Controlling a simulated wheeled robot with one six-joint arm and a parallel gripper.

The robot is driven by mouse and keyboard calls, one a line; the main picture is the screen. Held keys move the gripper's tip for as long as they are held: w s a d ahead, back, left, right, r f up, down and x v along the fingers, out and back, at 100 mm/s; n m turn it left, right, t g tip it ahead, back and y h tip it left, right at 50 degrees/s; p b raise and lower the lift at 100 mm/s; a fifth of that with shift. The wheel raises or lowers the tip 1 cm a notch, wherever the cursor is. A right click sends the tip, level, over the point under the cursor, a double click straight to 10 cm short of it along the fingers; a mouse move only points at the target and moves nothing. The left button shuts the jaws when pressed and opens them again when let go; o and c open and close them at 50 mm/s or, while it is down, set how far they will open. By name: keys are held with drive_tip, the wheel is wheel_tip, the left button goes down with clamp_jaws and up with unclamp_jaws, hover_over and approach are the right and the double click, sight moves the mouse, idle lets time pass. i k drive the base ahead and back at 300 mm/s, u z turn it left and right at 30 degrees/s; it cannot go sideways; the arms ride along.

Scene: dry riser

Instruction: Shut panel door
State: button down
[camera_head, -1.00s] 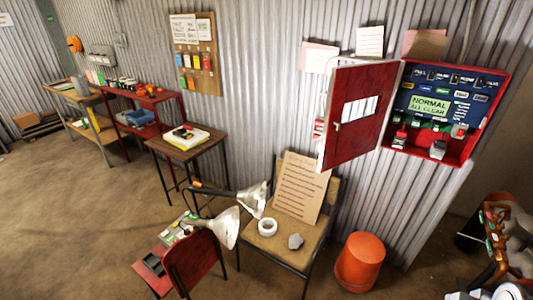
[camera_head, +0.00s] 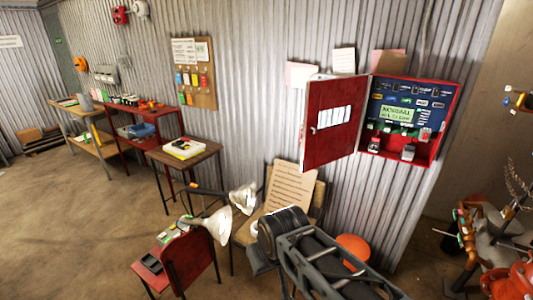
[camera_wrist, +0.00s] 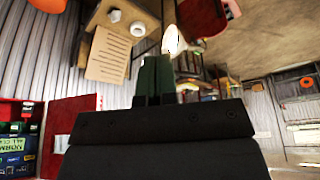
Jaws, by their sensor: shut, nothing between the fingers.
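The red panel door (camera_head: 332,148) stands wide open, swung out to the left of its red wall box (camera_head: 449,98). A white label strip is on its face and a small dark latch on its left edge. The box shows a blue panel with a green "NORMAL ALL CLEAR" sign. In the wrist view the door (camera_wrist: 72,108) and box (camera_wrist: 38,112) are at lower left. My gripper (camera_wrist: 155,75) is shut and empty there, apart from the door. In the head view my dark arm is at the bottom, below the door; its fingertips cannot be made out.
A chair holding a cardboard sheet (camera_head: 290,187) stands below the door. A lamp with metal shades (camera_head: 219,225) and a red chair (camera_head: 192,262) are left of my arm. An orange bucket (camera_head: 352,247) is behind it. Pipework (camera_head: 490,240) stands at the right. Floor at left is clear.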

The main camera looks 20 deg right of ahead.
sight(331, 144)
drive_tip(key=i, duration=1.6)
drive_tip(key=z, duration=0.05)
